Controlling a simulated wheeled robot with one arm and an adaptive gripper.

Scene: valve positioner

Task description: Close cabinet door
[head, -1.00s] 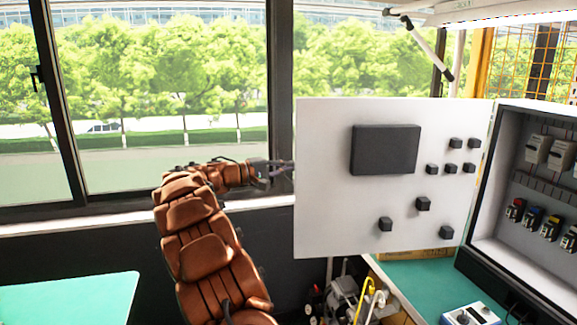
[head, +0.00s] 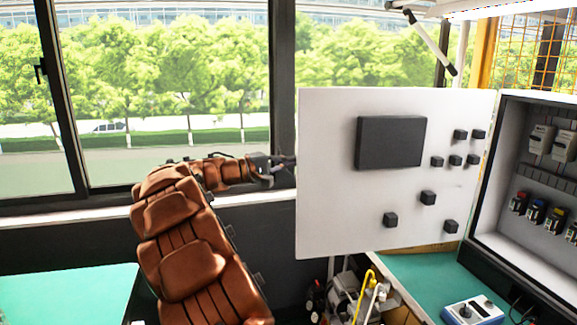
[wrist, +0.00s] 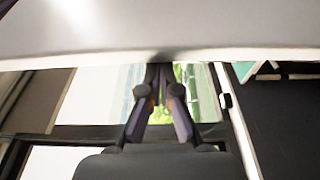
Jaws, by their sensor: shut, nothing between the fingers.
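The cabinet door (head: 340,215) is a white panel standing wide open to the left of the cabinet (head: 520,240), with a black block and several small black knobs on its inner face. My gripper (head: 292,160) is at the door's free left edge, fingers shut and empty. In the wrist view the fingertips (wrist: 160,72) reach up to the door's edge (wrist: 200,55), which spans the top of the picture. The tips are at or just behind this edge; I cannot tell whether they touch it. The door's outer face is hidden in the head view.
A green workbench (head: 425,275) lies under the cabinet, with a small white and blue device (head: 472,311) on it. A green tabletop (head: 70,290) is at the lower left. A window frame (head: 283,60) rises behind the door. Yellow and white hoses (head: 370,290) hang below it.

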